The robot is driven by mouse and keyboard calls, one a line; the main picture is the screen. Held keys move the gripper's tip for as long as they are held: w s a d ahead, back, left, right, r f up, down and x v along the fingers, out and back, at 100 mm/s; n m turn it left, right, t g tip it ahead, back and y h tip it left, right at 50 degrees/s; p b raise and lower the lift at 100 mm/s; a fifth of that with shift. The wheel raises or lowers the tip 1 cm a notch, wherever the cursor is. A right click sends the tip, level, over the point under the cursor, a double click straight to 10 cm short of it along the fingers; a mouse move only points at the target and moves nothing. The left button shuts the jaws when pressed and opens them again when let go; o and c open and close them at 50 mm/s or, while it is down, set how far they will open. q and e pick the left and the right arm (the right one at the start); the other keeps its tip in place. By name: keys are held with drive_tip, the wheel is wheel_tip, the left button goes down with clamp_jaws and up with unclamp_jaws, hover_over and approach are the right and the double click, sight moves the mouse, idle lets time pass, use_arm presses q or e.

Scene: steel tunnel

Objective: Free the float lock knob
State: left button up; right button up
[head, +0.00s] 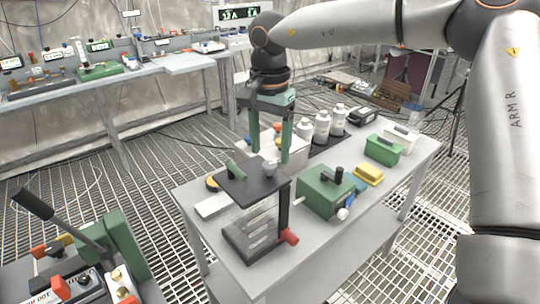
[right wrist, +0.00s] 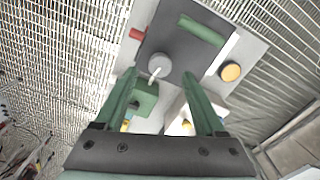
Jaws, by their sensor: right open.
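A stand with a black top plate (head: 250,186) is on the near part of the grey table. A round grey knob (head: 269,169), which looks like the float lock knob, sits on that plate next to a green bar handle (head: 236,170). My right gripper (head: 270,158) is open, pointing down, with its green fingers around or just above the knob's place. In the right wrist view, the knob (right wrist: 159,64) shows between and just beyond the open fingertips (right wrist: 158,76). I cannot tell whether a finger touches it. My left gripper is not in view.
A green box (head: 325,192) with a black knob, a yellow block (head: 369,174) and a red knob (head: 291,236) are close by on the right. White bottles (head: 321,128) stand behind. A lever device (head: 125,245) is at lower left. Grating floor lies around.

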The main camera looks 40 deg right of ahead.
sight(270, 164)
wheel_tip(270, 164, up, 10)
drive_tip(key=shift+f+p, duration=0.2)
drive_tip(key=shift+p, duration=0.25)
